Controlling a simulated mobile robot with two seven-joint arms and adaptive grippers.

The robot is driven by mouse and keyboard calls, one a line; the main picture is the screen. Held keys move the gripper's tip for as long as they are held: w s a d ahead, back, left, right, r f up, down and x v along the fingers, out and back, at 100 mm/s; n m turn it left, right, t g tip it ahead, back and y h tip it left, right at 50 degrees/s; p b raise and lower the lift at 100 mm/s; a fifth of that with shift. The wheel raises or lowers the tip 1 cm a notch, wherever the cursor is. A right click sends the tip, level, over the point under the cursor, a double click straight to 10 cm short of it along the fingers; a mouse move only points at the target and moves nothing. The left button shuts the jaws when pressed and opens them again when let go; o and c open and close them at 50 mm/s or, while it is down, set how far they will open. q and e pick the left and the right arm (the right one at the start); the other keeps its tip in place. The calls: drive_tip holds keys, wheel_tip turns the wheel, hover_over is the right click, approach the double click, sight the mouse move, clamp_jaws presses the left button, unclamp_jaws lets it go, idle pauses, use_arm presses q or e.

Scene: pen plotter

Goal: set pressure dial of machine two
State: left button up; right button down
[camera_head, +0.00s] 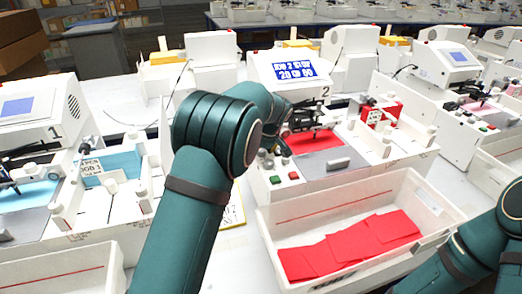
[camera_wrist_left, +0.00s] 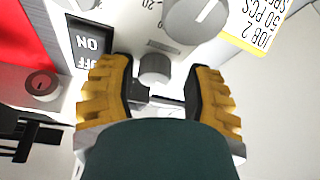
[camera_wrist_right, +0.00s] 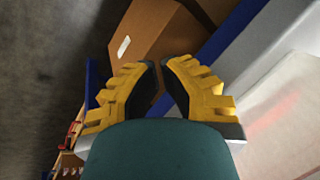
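Machine two (camera_head: 345,180) is a white plotter marked "2", with a blue display (camera_head: 294,72) and a red sheet (camera_head: 312,140) on its bed. In the left wrist view a large grey round dial (camera_wrist_left: 196,18) sits on a white panel with scale marks and a "20"; I cannot read its name. A smaller grey knob (camera_wrist_left: 154,68) is between the fingertips of my left gripper (camera_wrist_left: 157,78), with gaps on both sides. That gripper is open, and mostly hidden behind my arm in the head view. My right gripper (camera_wrist_right: 159,66) is partly open and empty, away from the machine.
An ON/OFF switch (camera_wrist_left: 90,45) is beside the left gripper. A white bin (camera_head: 350,262) with red sheets (camera_head: 350,245) stands in front of machine two. Machine one (camera_head: 40,110) is at left. Brown boxes (camera_wrist_right: 165,40) are ahead of my right gripper.

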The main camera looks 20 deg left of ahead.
use_arm(q)
drive_tip(key=shift+w+d+r, duration=0.1)
drive_tip(key=shift+w+d, duration=0.05)
drive_tip(key=shift+d, duration=0.05)
